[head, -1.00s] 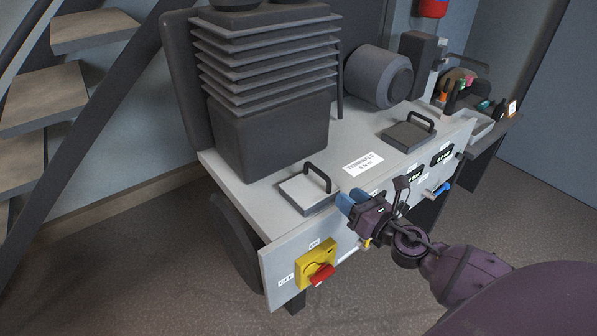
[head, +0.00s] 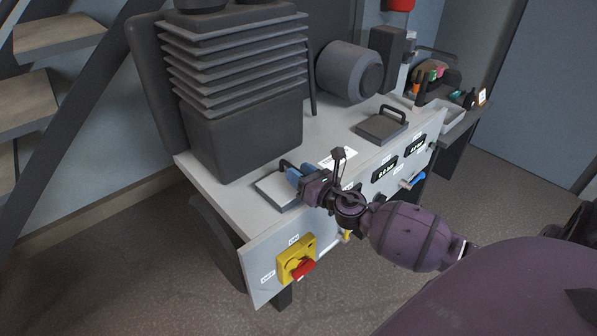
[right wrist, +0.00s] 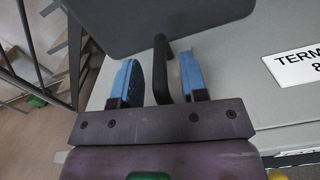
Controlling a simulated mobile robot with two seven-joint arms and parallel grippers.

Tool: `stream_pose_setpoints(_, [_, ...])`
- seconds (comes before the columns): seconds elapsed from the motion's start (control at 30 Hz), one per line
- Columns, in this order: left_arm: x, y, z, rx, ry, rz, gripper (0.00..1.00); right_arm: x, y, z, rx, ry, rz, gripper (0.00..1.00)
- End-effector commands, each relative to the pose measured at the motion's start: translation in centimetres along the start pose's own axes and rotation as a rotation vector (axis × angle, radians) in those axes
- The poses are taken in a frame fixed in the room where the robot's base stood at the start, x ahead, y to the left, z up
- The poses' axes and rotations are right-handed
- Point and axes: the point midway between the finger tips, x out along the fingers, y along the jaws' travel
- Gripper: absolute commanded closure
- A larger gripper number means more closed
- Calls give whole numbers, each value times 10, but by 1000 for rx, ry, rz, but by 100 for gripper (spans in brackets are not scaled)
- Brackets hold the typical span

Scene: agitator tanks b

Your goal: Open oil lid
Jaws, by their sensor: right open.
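A second, dark lid (head: 381,128) with a handle sits further right. I cannot tell by label which lid is the oil one. My left gripper is not in view.
A black finned tank (head: 245,110) stands behind the near lid. A grey motor (head: 350,72) is at the back. The front panel has a yellow switch with a red knob (head: 303,269) and a blue-handled valve (head: 413,181). Stairs (head: 40,80) are at the left.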

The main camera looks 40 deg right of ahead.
Motion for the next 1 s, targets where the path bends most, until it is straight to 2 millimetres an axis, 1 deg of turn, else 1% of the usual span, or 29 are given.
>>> stream_pose_setpoints(0.13, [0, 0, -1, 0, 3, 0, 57, 7, 0, 0, 0, 0, 0, 60])
stream_pose_setpoints(0.43, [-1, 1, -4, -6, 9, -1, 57, 8, 0, 0, 0, 0, 0, 60])
stream_pose_setpoints(0.47, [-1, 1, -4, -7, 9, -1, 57, 8, 0, 0, 0, 0, 0, 63])
stream_pose_setpoints(0.7, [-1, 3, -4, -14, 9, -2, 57, 8, 0, 0, 1, 0, 0, 100])
stream_pose_setpoints(1.0, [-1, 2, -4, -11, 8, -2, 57, 9, 1, 1, -2, 0, 2, 100])
